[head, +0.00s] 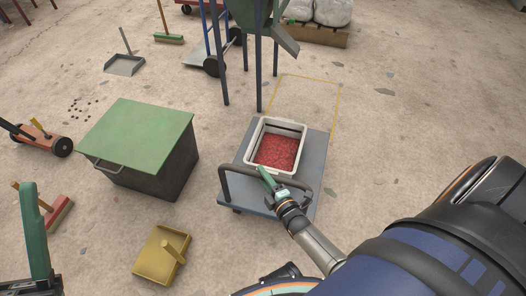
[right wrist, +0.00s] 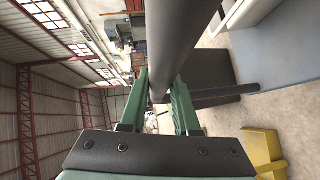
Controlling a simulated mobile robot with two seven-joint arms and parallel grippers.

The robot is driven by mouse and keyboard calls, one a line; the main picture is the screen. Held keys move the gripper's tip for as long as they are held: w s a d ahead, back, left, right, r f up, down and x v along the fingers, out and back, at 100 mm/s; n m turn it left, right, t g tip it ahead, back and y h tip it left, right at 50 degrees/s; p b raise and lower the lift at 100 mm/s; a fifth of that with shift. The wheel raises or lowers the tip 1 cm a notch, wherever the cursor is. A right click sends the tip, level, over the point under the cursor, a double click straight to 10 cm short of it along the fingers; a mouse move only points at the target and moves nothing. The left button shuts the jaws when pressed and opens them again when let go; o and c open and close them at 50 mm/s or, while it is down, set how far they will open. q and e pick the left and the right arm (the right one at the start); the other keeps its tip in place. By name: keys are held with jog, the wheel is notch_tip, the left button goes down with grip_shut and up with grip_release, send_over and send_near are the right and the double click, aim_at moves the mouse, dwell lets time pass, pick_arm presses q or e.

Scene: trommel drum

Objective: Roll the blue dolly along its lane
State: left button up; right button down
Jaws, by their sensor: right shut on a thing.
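The blue dolly (head: 310,160) stands on the concrete floor at the middle, with a blue-grey deck and a dark tubular handle (head: 228,186) at its near side. A white tub (head: 251,143) of red pellets (head: 277,152) sits on the deck. My right gripper (head: 265,176) is shut on the handle bar; the right wrist view shows the dark bar (right wrist: 160,75) between its green fingers. A yellow-lined rectangle (head: 336,108) is painted on the floor beyond the dolly. My left gripper (head: 36,230) shows only in part at the lower left; its opening is hidden.
A dark bin with a green lid (head: 140,135) stands left of the dolly. A green hopper on blue legs (head: 259,75) stands at the rectangle's left edge. A loaded pallet (head: 318,35) is behind. Floor right of the dolly is clear.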

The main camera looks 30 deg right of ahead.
jog(key=shift+s+a, duration=0.15)
jog(key=shift+a, duration=0.05)
pick_arm(q)
jog(key=shift+s+a, duration=0.15)
jog(key=shift+a, duration=0.05)
pick_arm(e)
jog(key=shift+s+a+f, duration=0.1)
jog(key=shift+s+a, duration=0.05)
jog(key=shift+a, duration=0.05)
jog(key=c, duration=0.7)
grip_release()
jog(key=shift+d, duration=0.1)
pick_arm(q)
jog(key=shift+s, duration=0.1)
pick_arm(e)
jog(key=shift+o, duration=0.2)
pick_arm(q)
jog(key=shift+a, duration=0.1)
pick_arm(e)
jog(key=shift+d, duration=0.1)
